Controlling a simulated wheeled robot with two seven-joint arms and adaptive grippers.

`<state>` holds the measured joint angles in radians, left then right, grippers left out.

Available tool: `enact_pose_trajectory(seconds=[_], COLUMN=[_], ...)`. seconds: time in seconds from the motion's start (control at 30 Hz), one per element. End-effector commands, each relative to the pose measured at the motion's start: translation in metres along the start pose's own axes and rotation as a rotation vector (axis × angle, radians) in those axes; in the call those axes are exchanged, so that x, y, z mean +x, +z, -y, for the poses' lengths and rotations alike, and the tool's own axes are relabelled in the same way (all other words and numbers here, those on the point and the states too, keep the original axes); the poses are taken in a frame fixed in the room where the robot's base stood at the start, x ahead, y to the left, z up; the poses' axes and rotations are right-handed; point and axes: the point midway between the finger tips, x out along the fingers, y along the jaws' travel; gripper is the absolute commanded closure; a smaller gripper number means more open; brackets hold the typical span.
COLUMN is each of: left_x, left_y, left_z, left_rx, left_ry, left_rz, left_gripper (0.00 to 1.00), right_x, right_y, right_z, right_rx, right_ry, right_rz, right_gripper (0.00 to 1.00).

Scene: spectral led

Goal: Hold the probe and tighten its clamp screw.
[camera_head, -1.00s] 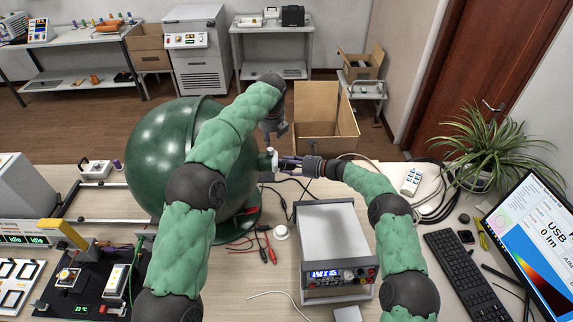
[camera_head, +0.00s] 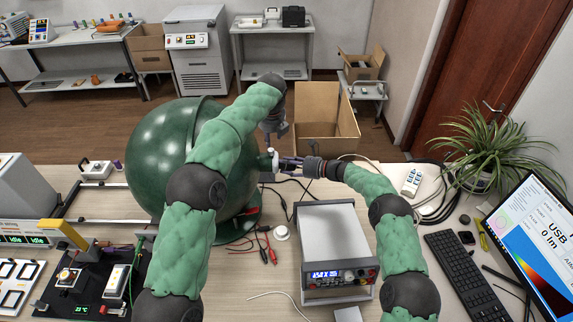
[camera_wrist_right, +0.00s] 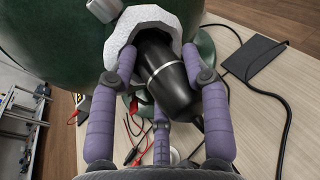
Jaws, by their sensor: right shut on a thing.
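The probe (camera_wrist_right: 160,68), a black cylinder with a silver ring, sits in the white port (camera_wrist_right: 150,22) on the side of the dark green sphere (camera_head: 158,152). My right gripper (camera_head: 286,163) is shut on the probe, its purple fingers around the black body in the right wrist view (camera_wrist_right: 160,85). A small grey cylinder, probably the clamp screw (camera_wrist_right: 103,9), shows at the top edge of that view, beside the white port. My left gripper (camera_head: 270,141) points down just above the port. Its fingertips are too small and dark to tell whether they are open or touching the screw.
A power supply (camera_head: 335,245) stands on the table in front of my right gripper. Red and black leads (camera_head: 265,246) lie beside the sphere's base. A keyboard (camera_head: 465,272), a monitor (camera_head: 535,240) and a plant (camera_head: 490,150) are at the right. An open cardboard box (camera_head: 325,115) stands behind the table.

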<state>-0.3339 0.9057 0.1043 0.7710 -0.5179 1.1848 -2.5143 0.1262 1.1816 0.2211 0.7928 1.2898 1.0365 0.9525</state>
Motion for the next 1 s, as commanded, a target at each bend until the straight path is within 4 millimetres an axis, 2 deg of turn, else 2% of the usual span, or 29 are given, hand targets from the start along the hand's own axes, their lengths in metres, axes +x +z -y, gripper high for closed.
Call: enact_pose_trajectory(seconds=[0.03, 0.07, 0.23, 0.37, 1.0], left_x=[0.0008, 0.0008, 0.0004, -0.0005, -0.0089], left_y=[-0.0003, -0.0003, -0.0004, -0.0007, -0.0012], left_z=[0.0, 0.0, 0.0002, 0.0006, 0.0033], left_rx=[0.0, -0.001, -0.063, -0.209, -1.245], left_ry=[0.0, 0.0, 0.001, 0.004, 0.007], left_rz=[0.0, 0.0, 0.001, 0.003, 0.026], left_gripper=[0.55, 0.52, 0.52, 0.52, 0.52], right_x=[0.0028, 0.0028, 0.0027, 0.0027, 0.0027], right_y=[-0.0173, -0.0173, -0.0174, -0.0174, -0.0174], right_z=[-0.0055, -0.0055, -0.0054, -0.0054, -0.0054], right_rx=[0.017, 0.017, 0.017, 0.017, 0.017], right_ry=[0.004, 0.004, 0.004, 0.004, 0.004], right_rz=[-0.019, -0.019, -0.019, -0.019, -0.019], right_gripper=[0.84, 0.84, 0.84, 0.84, 0.84])
